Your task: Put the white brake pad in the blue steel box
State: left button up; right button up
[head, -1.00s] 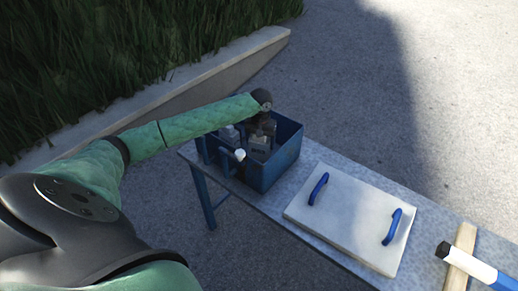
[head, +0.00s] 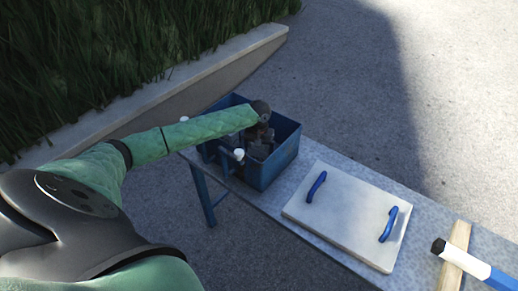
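The blue steel box (head: 284,158) stands open on the far left end of the bench. My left arm reaches over its left rim, and my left gripper (head: 260,148) points down inside the box. The fingers are small, dark and partly hidden by the wrist and box walls, so I cannot tell whether they are open or shut. I cannot clearly make out the white brake pad; the box floor is largely hidden. My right gripper is not in view.
A grey bench (head: 262,203) runs from the box to lower right. On it lie a white slab (head: 345,215) with two blue handles, a wooden strip (head: 456,250) and a blue-and-white bar (head: 468,262). A white knob (head: 239,154) shows at the box's near left side.

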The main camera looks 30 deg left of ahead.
pick_arm(q)
jog(key=shift+o, duration=1.1)
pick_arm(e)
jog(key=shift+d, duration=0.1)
pick_arm(q)
jog(key=shift+r, duration=0.1)
jog(key=shift+r, duration=0.25)
notch_tip(320, 180, up, 10)
jog(key=b, duration=0.4)
jog(key=shift+r, duration=0.8)
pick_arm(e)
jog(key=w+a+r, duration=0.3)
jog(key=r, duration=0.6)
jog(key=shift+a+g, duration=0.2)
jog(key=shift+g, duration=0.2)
